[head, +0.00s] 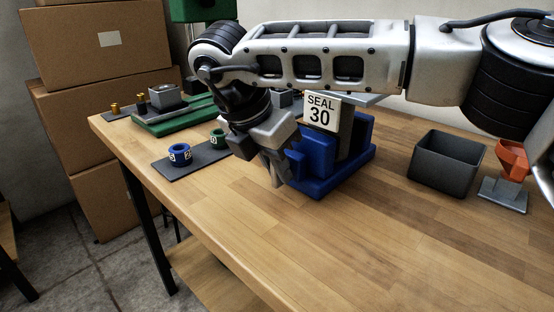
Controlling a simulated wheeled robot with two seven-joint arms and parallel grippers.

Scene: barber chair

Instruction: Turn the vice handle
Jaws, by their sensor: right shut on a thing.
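The blue vice (336,170) stands on the wooden bench in the middle of the head view, with a dark grey piece between its upright blue parts. My right arm reaches in from the right across the top. My right gripper (277,170) points down at the vice's left front end and is shut on the vice handle there. The fingers and wrist hide nearly all of the handle, so its angle cannot be told. My left gripper is not in view.
Left are a grey mat (187,168) with blue (180,155) and green (217,140) rings, and a green-based fixture (172,120). Right are a dark bin (446,164) and an orange funnel stand (510,165). The front bench is clear.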

